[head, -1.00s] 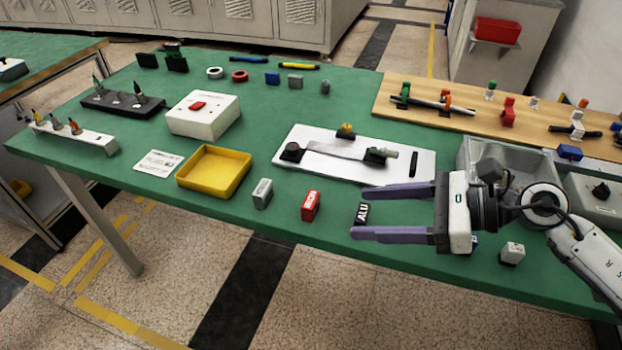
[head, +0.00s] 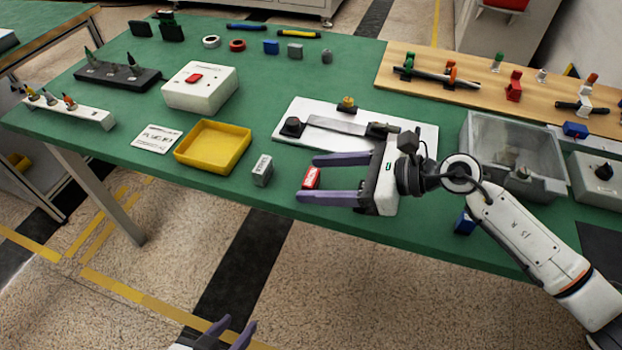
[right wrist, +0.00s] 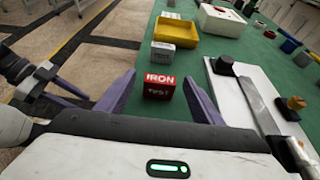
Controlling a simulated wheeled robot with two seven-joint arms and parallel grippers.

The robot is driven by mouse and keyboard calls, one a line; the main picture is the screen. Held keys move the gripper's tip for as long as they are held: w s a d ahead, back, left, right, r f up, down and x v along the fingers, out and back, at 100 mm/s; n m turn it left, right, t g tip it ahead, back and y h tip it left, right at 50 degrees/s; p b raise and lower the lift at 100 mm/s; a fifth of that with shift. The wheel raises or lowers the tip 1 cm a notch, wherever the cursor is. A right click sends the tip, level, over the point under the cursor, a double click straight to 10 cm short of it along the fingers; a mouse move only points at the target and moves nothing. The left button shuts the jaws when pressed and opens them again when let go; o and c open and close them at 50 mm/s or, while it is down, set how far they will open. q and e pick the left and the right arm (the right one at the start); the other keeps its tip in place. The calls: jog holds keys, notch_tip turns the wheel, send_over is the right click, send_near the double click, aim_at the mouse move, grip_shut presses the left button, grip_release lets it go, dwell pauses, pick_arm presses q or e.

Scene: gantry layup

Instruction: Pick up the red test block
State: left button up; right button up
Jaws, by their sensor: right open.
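The red test block (head: 311,178), labelled IRON TEST in the right wrist view (right wrist: 159,87), stands on the green table near its front edge. My right gripper (head: 308,179) is open, with its purple fingertips on either side of the block. In the right wrist view a gap shows between the block and each finger. The fingers hold nothing. My left gripper (head: 232,327) is at the bottom edge of the head view, off the table's front, with its two purple fingers apart and empty. Most of it is cut off there.
A grey block (head: 262,170) stands just left of the red one, with a yellow tray (head: 213,147) beyond it. A white plate (head: 425,136) with a metal strip and clamps lies behind my right gripper. A grey bin (head: 512,155) stands to the right.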

jog(key=shift+a+r, duration=0.1)
jog(key=c, duration=1.4)
